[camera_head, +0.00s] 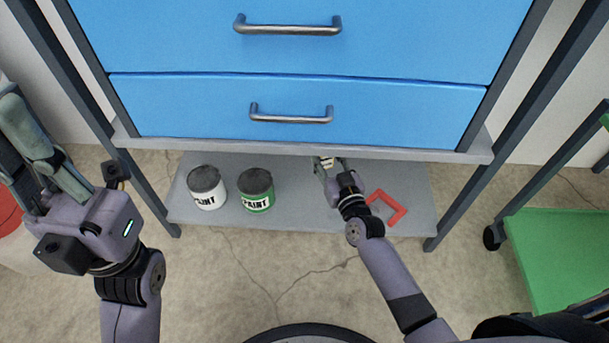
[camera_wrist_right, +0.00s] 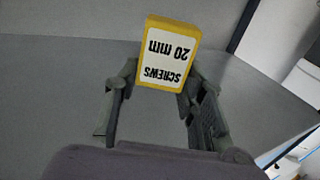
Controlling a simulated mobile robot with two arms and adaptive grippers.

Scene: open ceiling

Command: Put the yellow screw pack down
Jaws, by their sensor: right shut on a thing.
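In the head view my right gripper (camera_head: 325,168) reaches under the blue drawers, over the grey lower shelf (camera_head: 300,205); the pack is mostly hidden there. I cannot tell whether the pack touches the shelf. My left gripper (camera_head: 30,150) is raised at the left, with nothing seen between its fingers.
A white paint can (camera_head: 206,188) and a green paint can (camera_head: 256,190) stand on the shelf left of my right gripper. A red square frame (camera_head: 386,209) lies right of it. Blue drawers (camera_head: 290,100) are above. A green cart (camera_head: 560,255) stands at the right.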

